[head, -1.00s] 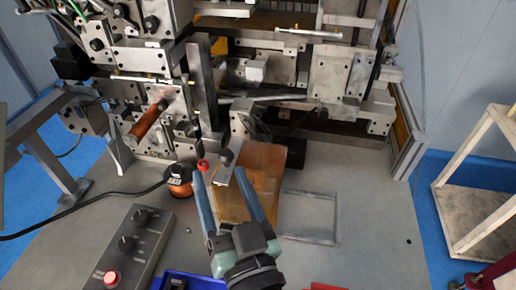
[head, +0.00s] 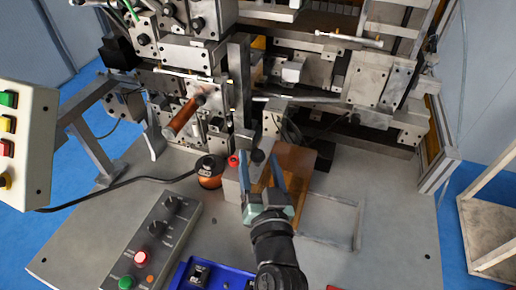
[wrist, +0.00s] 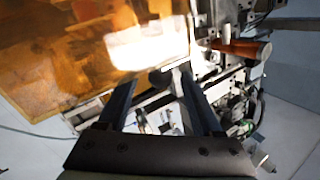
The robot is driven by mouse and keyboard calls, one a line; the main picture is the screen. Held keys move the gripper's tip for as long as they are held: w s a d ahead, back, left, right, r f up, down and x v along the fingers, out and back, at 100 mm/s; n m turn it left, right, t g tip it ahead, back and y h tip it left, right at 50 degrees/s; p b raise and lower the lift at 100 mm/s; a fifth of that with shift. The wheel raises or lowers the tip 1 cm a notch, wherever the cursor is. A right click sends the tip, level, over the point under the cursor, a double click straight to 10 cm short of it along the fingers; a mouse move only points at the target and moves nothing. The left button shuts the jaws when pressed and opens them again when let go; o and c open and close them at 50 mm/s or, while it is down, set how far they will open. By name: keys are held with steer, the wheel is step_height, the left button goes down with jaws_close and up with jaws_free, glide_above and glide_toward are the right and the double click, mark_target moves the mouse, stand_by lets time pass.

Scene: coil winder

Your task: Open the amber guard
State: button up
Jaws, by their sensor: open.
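The amber guard (head: 297,165) is a see-through orange-brown panel in front of the machine, right of my gripper in the head view. In the wrist view the guard (wrist: 70,50) fills the upper left, with a bright glare on it and a pale metal strip along its edge. A dark round knob (head: 258,156) stands at the guard's left side. My gripper (head: 260,160) is open, its two blue fingers on either side of the knob in the picture. In the wrist view the gripper (wrist: 157,85) has the knob (wrist: 172,74) near its fingertips. I cannot tell whether they touch.
A copper wire spool (head: 209,172) and a red button (head: 233,161) are left of my gripper. A grey control panel (head: 155,240) and a blue tray (head: 222,275) are nearer. A copper-coloured roller (head: 183,117) sticks out from the machine.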

steer(key=shift+w+a, duration=0.2)
steer(key=shift+w, duration=0.85)
jaws_close()
stand_by(0.7)
